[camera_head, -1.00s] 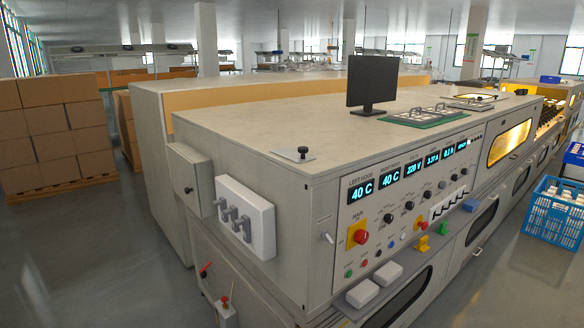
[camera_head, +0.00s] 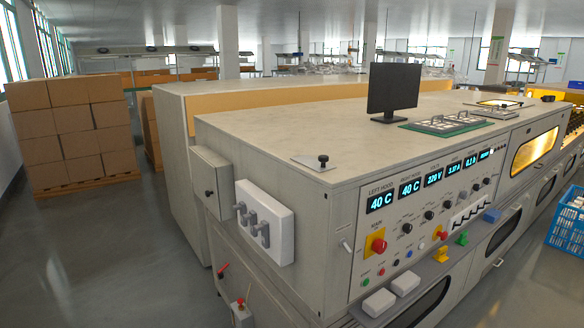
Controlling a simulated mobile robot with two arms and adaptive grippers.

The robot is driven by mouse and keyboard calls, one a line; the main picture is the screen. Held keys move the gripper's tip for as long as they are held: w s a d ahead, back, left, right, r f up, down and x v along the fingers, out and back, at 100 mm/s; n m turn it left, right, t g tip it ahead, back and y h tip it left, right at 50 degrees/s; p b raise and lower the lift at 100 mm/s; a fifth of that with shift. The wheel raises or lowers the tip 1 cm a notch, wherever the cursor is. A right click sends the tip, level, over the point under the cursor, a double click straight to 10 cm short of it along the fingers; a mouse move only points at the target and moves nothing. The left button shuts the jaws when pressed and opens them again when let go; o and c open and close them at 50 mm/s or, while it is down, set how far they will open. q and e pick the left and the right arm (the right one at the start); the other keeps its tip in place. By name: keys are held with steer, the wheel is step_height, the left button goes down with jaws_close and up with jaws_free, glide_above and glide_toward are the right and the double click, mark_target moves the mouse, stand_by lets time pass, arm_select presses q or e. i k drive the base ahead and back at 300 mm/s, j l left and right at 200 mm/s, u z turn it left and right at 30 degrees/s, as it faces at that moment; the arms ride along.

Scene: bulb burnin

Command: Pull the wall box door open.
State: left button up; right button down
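The wall box (camera_head: 213,182) is a small light-grey box on the left end face of the large machine. Its door appears shut, and a small dark knob shows on it. Neither of my grippers is in the head view, so I cannot see where they are relative to the box.
Beside the box is a white panel with several grey levers (camera_head: 264,222). Below are a red-handled lever (camera_head: 222,270) and a small box with a red knob (camera_head: 241,312). The machine's control panel (camera_head: 420,230) faces right. Stacked cartons (camera_head: 70,135) stand at left; the floor (camera_head: 130,250) between is clear.

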mark_target(203, 173)
steer(key=i+j+z, duration=0.1)
steer(key=i+j, duration=0.5)
steer(key=j, duration=0.2)
steer(key=i+j+z, duration=0.15)
steer(key=i+j, duration=0.2)
